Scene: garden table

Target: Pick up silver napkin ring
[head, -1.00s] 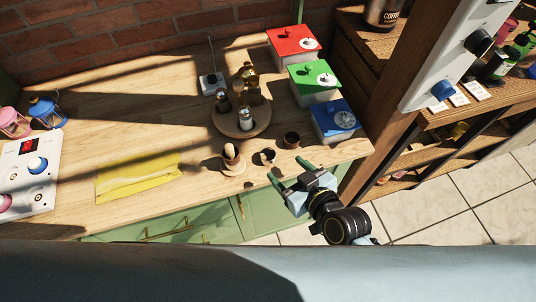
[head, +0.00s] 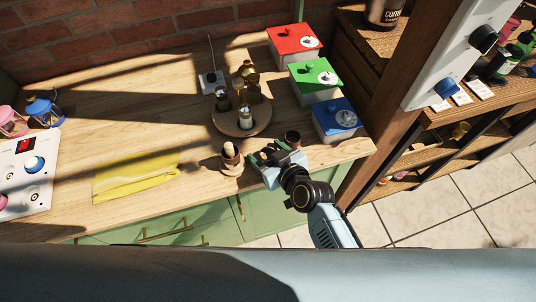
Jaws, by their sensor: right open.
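My right gripper (head: 266,151) is open over the front edge of the wooden counter, with its green fingers pointing away from me. A small ring, likely the silver napkin ring, stood in this spot in the earlier view. It is now hidden by or between my fingers, and I cannot tell whether they touch it. A brown ring or small cup (head: 292,137) stands just behind and right of the gripper. My left gripper is not in view.
A round tray (head: 226,125) with shakers and bottles is behind. Red (head: 290,50), green (head: 310,88) and blue (head: 330,125) lidded boxes line the right. A yellow cloth (head: 135,177) lies left.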

